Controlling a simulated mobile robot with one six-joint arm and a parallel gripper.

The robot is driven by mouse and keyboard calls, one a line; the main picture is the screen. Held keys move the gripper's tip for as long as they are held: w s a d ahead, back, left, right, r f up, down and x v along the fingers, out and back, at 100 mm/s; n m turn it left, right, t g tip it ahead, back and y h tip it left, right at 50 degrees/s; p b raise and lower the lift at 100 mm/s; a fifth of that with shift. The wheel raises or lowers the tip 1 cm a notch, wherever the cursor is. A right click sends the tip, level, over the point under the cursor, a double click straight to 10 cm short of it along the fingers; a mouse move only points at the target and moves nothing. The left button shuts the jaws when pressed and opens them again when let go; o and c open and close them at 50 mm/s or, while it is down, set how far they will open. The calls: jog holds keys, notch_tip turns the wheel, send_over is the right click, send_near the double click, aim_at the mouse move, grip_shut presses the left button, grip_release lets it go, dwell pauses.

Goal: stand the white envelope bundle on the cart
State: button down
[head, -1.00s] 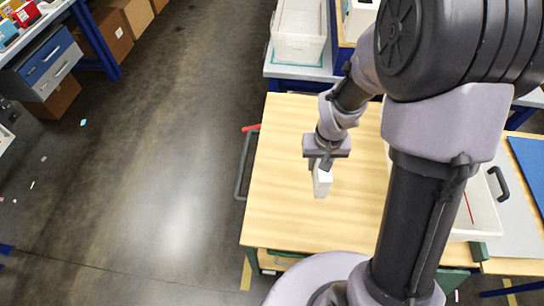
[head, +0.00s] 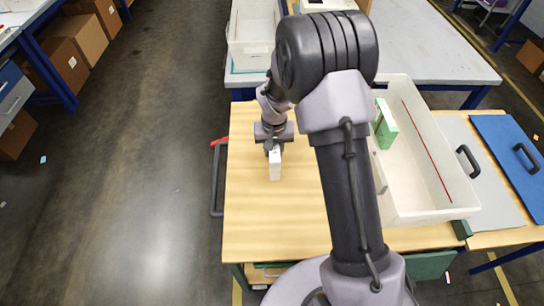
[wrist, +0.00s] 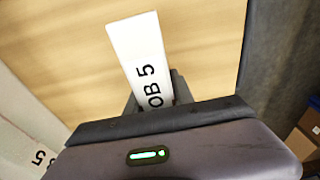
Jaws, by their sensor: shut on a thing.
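The white envelope bundle (head: 275,167) is a slim white block, upright in the head view over the left part of the cart's wooden top (head: 245,215). My gripper (head: 273,147) is shut on its upper end from the far side. In the wrist view, the white bundle (wrist: 138,48) reaches away from my gripper (wrist: 152,98) above the wood surface, with dark lettering reading "OB 5" partly hidden by the jaws. I cannot tell whether the bundle's lower end touches the top.
A white tray (head: 425,212) with a green bundle (head: 385,125) stands right of the cart's clear wood. A red-ended handle (head: 216,185) lines the cart's left edge. A white bin (head: 252,30) and grey table (head: 430,45) are behind. A blue panel (head: 512,160) lies far right.

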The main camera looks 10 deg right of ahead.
jog(key=shift+w+a+f, duration=0.1)
jog(key=shift+w+a, duration=0.05)
jog(key=shift+w, duration=0.25)
notch_tip(320, 180, down, 4)
jog(key=shift+r+b, duration=0.2)
jog(key=shift+b, duration=0.8)
jog(key=shift+r, duration=0.2)
jog(key=shift+f, duration=0.15)
jog(key=c, duration=1.1)
grip_release()
